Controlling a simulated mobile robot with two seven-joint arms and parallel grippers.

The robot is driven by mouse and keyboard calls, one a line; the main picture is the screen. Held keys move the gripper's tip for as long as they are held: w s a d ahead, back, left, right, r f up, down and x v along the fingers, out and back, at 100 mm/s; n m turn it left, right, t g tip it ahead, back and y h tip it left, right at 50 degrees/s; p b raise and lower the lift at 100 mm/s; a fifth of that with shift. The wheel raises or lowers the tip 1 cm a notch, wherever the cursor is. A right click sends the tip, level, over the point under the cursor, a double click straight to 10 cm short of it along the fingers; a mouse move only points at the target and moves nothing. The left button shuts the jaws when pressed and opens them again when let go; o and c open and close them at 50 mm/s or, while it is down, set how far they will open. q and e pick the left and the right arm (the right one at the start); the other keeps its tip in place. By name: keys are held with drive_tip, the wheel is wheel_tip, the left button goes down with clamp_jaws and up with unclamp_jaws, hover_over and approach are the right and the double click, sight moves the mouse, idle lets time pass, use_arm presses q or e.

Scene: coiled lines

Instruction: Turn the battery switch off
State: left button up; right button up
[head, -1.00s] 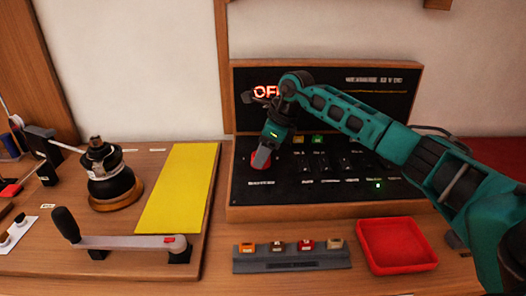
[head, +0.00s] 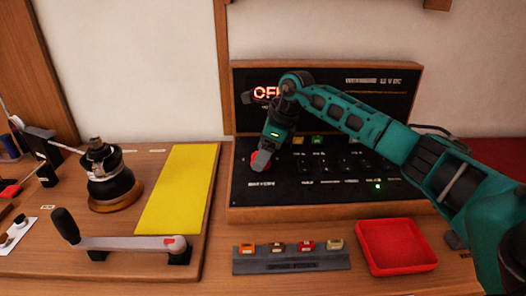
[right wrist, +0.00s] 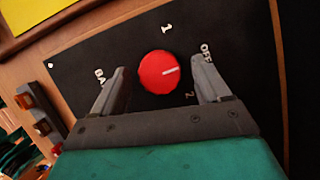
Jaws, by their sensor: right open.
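The battery switch is a round red knob (right wrist: 156,74) on a black panel. In the right wrist view its white pointer line points right, toward the gap between the OFF mark (right wrist: 206,51) and the 2 mark (right wrist: 189,96). The 1 mark (right wrist: 167,28) is above it. My right gripper (right wrist: 161,76) is open, with one finger on each side of the knob and a visible gap to both. In the head view my right gripper (head: 265,148) covers part of the red knob (head: 260,161). My left gripper is not in view.
In front of the panel are a grey fuse strip (head: 292,262) and a red tray (head: 397,245). A winch (head: 112,180), lever (head: 130,243) and yellow area (head: 180,188) lie left.

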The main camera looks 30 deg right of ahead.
drive_tip(key=v, duration=1.3)
drive_tip(key=shift+f, duration=0.1)
